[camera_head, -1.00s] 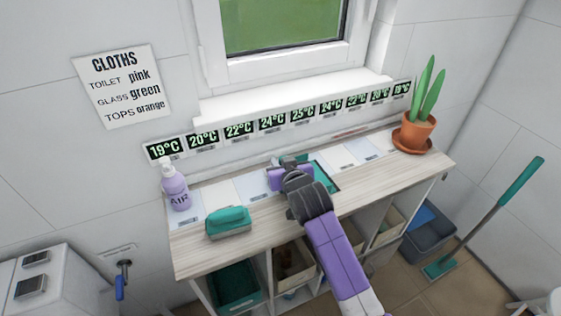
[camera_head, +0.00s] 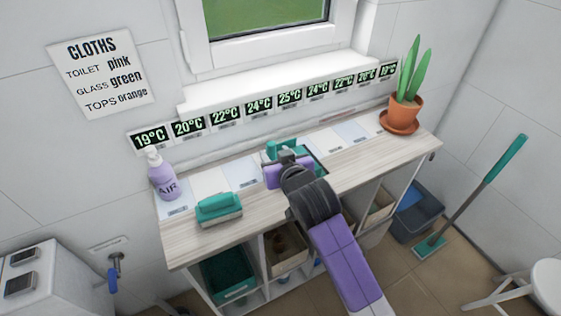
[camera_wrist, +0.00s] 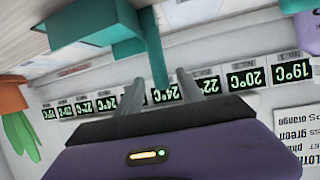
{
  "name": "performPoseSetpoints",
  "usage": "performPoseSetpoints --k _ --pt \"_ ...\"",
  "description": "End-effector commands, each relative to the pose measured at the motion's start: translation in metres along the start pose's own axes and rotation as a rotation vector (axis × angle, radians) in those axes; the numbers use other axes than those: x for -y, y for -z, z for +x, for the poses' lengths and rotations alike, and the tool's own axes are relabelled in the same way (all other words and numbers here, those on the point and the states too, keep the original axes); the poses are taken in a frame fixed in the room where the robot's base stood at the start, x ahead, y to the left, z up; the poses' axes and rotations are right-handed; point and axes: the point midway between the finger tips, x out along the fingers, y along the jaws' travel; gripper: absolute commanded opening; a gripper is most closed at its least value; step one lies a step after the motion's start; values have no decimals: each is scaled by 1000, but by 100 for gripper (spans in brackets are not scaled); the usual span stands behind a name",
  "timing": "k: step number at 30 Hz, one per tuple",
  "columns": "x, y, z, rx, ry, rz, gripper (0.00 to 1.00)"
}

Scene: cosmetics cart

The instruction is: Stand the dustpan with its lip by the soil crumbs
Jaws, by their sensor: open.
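A teal dustpan (camera_head: 283,146) shows behind my gripper at the back of the cart top, partly covered by the gripper. In the wrist view, which is upside down, its broad teal body (camera_wrist: 88,24) is at the upper left and its narrow teal handle (camera_wrist: 157,66) runs between the fingers. My gripper (camera_wrist: 163,86) is open around the handle; I cannot tell whether either finger touches it. In the head view my gripper (camera_head: 286,160) is over the middle of the cart top. I cannot make out any soil crumbs. A potted plant (camera_head: 404,112) stands on a saucer at the right end.
A teal brush-like block (camera_head: 219,208) lies at the front left of the cart top (camera_head: 185,246). A lilac AIR bottle (camera_head: 162,178) stands at the left end. Temperature displays (camera_head: 290,96) line the back wall. The right front of the top is clear.

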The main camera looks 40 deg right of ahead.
Motion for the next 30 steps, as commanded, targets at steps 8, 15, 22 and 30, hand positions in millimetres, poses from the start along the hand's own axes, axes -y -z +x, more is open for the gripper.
performPoseSetpoints --k 8,15,22,30 --pt "1 0 -42 -1 2 1 45" --pt "0 0 -50 0 1 1 45" --pt "5 -20 -60 1 28 -21 45" --pt "21 -99 -129 -20 169 -102 45"
